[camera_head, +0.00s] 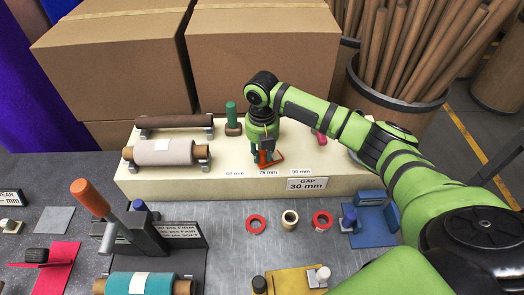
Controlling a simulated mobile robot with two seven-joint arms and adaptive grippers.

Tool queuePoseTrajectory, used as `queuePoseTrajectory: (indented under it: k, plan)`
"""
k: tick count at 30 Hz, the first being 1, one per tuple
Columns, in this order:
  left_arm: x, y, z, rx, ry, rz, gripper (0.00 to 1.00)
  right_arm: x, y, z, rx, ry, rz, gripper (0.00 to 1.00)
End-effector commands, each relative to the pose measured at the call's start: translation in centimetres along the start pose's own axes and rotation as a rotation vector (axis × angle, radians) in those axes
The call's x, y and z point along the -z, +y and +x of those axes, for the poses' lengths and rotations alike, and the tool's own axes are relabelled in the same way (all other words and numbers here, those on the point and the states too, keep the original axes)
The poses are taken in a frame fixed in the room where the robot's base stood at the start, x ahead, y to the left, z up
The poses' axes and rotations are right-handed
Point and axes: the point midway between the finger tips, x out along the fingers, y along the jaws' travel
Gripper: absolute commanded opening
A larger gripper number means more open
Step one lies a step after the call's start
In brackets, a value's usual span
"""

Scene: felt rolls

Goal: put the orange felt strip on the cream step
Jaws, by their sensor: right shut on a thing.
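The cream step (150,187) is a raised cream block across the middle, with 60, 75 and 90 mm labels and a "GAP 30 mm" sign on its front. My right gripper (264,152) points down over the step, behind the 75 mm label. It is shut on the orange felt strip (275,159), which shows low between and beside the fingers. I cannot tell whether the strip touches the step's top. The gripper and wrist hide part of the strip. My left gripper is not in view.
On the step, a green upright piece (231,115) stands left of my gripper and a pink piece (321,118) right of it. A grey roll (163,152) and a brown roll (175,121) lie at the left. Boxes (262,60) stand behind.

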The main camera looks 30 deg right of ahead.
Motion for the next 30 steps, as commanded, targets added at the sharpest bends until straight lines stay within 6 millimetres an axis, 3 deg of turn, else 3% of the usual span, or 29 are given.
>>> queuePoseTrajectory:
  k: [16,17,18,30]
  plan:
    - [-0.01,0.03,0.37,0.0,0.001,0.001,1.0,0.01,0.01,0.91,0.0,0.0,0.0,0.0]
    - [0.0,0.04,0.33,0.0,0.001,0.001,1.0,0.01,0.02,0.85,0.0,0.0,0.0,0.39]
    - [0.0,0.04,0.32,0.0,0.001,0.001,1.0,0.01,0.01,0.84,0.0,0.0,0.0,0.55]
    - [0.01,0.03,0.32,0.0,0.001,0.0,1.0,0.01,0.0,0.83,0.0,0.0,0.0,0.55]
